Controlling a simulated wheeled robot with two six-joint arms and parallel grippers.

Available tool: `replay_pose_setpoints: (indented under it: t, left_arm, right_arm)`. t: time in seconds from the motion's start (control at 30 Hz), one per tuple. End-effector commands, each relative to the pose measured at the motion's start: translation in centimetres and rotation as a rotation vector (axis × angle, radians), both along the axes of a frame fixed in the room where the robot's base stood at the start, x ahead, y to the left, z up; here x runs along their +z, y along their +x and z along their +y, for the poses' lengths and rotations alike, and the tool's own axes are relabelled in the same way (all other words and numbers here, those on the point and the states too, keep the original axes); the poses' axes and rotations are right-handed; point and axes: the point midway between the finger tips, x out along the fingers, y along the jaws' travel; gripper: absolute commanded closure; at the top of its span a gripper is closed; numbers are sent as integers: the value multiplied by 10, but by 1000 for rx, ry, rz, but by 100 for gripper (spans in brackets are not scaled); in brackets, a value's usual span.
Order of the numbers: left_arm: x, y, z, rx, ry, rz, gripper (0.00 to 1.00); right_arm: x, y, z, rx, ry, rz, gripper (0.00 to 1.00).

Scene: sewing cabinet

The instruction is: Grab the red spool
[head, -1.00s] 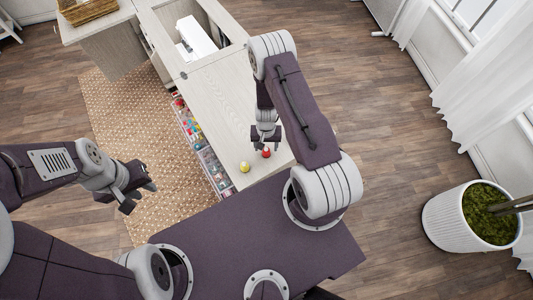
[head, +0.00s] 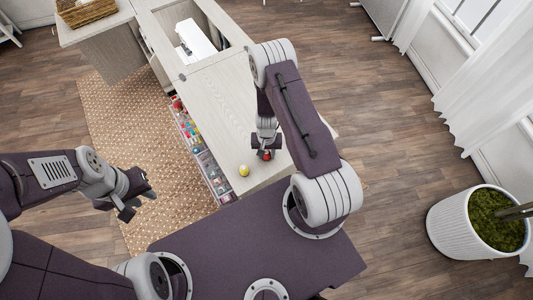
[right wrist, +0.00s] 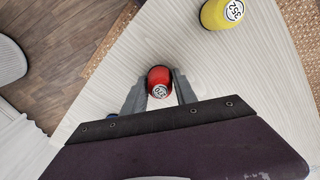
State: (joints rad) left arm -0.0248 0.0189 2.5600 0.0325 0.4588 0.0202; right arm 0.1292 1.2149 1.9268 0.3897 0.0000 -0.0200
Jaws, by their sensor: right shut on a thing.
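The red spool (right wrist: 158,83) stands on the pale cabinet top, between the fingers of my right gripper. It also shows in the head view (head: 267,155), partly covered by the gripper. My right gripper (head: 266,152) is shut on it, with a finger on either side in the right wrist view (right wrist: 160,92). My left gripper (head: 139,193) hangs empty over the rug at the left, its fingers apart.
A yellow spool (head: 243,171) stands on the cabinet top (head: 222,105) close to the red one. Open drawers with coloured supplies (head: 203,160) lie along the cabinet's left side. A white machine (head: 195,40) sits in the far opening. A potted plant (head: 480,222) stands at right.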

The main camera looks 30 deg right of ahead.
Motion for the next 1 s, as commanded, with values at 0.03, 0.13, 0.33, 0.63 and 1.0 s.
replay_pose_setpoints:
  t: [0.03,0.13,0.33,0.63,1.0]
  left_arm:
    - [8,0,0,0,0,0,71]
    - [21,0,0,0,0,0,71]
    - [44,0,0,0,0,-1,71]
    - [102,0,0,0,0,0,71]
    - [142,0,0,0,0,0,71]
  right_arm:
    - [8,0,0,0,0,0,100]
    - [22,0,0,1,0,0,100]
    - [48,0,11,7,0,0,100]
    - [101,0,83,7,0,1,100]
    - [109,0,116,1,0,0,100]
